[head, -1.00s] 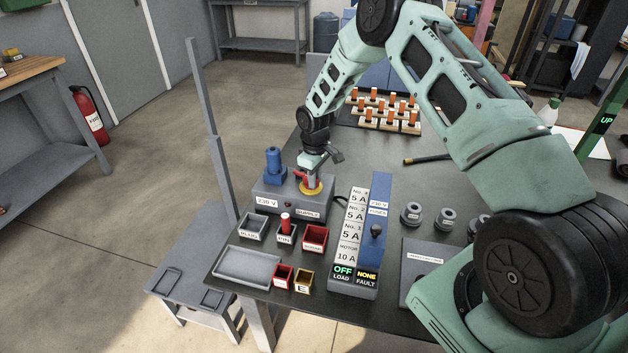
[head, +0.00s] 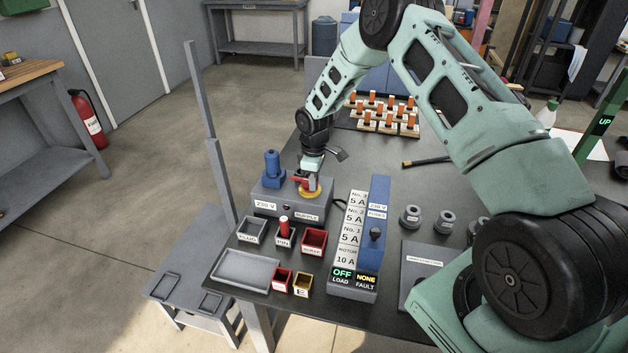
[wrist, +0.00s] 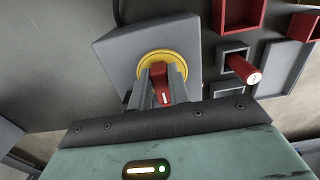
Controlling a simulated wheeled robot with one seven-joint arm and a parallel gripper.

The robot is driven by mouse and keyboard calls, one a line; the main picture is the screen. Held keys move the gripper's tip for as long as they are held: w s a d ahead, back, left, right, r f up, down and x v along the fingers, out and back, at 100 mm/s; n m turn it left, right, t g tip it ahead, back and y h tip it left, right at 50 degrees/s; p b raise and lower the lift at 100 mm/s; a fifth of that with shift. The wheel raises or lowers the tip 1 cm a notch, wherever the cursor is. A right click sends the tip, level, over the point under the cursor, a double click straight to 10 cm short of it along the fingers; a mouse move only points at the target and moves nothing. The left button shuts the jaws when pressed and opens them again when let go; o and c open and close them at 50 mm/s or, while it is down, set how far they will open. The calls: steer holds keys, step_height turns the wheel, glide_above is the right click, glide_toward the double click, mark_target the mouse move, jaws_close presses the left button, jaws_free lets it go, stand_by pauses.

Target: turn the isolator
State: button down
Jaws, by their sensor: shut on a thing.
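The isolator is a red handle (head: 298,182) on a yellow ring (head: 309,193), on top of the grey supply box (head: 270,197) on the dark table. My gripper (head: 309,178) comes down on it from above. In the wrist view, the two fingers of my gripper (wrist: 163,78) are shut on the red handle (wrist: 164,97), which lies between them above the yellow ring (wrist: 150,60). The fingers hide part of the handle, so its exact angle is hard to read.
A blue post (head: 272,165) stands on the box beside the isolator. Small bins, such as the red one (head: 314,240), and a grey tray (head: 245,268) lie in front. The blue fuse panel (head: 374,225) stands to the right, showing OFF and NONE.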

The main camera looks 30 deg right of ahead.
steer(key=c, duration=1.3)
jaws_free()
step_height(320, 180, up, 18)
steer(key=shift+f+b, duration=0.25)
steer(key=shift+b, duration=0.65)
steer(key=s+a+r, duration=0.3)
steer(key=s+a, duration=0.4)
steer(key=a, duration=0.3)
steer(key=s+a+r, duration=0.3)
steer(key=s+a, duration=0.5)
steer(key=a, duration=0.1)
steer(key=shift+m+y, duration=0.3)
steer(key=shift+m, duration=0.4)
steer(key=s+a, duration=0.1)
steer(key=s, duration=0.7)
steer(key=s+a, duration=0.2)
steer(key=s, duration=0.6)
steer(key=s+a+r, duration=0.1)
steer(key=s, duration=0.7)
steer(key=shift+a, duration=0.2)
